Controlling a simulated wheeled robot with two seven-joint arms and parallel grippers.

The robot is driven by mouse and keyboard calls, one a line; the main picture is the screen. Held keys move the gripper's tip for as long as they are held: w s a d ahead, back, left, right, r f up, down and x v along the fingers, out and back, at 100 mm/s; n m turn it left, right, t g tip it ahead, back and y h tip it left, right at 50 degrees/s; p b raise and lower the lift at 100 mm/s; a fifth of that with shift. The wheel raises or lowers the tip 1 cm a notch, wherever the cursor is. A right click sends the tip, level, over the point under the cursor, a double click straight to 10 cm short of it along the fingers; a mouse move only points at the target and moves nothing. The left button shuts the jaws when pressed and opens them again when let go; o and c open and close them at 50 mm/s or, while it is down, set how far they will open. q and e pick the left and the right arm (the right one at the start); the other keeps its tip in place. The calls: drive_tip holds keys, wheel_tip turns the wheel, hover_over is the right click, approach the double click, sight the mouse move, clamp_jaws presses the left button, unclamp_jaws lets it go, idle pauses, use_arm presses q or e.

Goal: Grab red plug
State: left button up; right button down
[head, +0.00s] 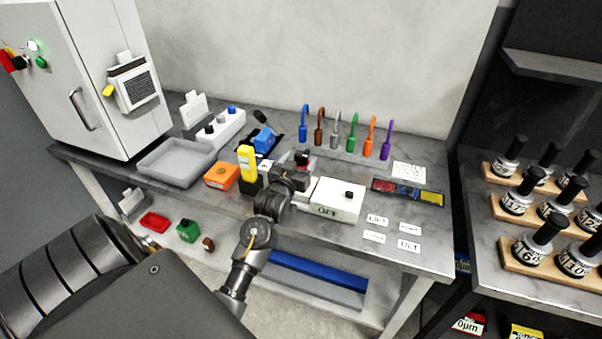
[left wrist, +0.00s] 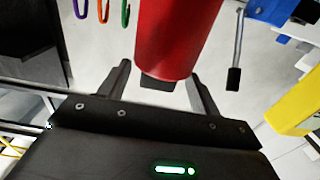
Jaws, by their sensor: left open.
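The red plug (left wrist: 178,38) fills the top middle of the left wrist view, with a dark end piece below it. In the head view only a small red part of it (head: 302,154) shows behind my gripper. My left gripper (head: 296,170) is open at the middle of the bench. In the left wrist view its two dark fingers (left wrist: 160,76) stand on either side of the plug's lower end. I cannot tell whether they touch it. My right gripper is not in view.
A yellow device (head: 247,162) and an orange box (head: 221,175) stand left of the gripper. A white box marked OFF (head: 338,203) is close on the right. Several coloured hooks (head: 352,132) stand behind. A grey tray (head: 176,163) lies left.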

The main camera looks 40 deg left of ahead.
use_arm(q)
drive_tip(key=x, duration=0.3)
drive_tip(key=shift+w+p, duration=0.2)
drive_tip(key=shift+p, duration=0.15)
drive_tip(key=shift+c, duration=0.2)
clamp_jaws()
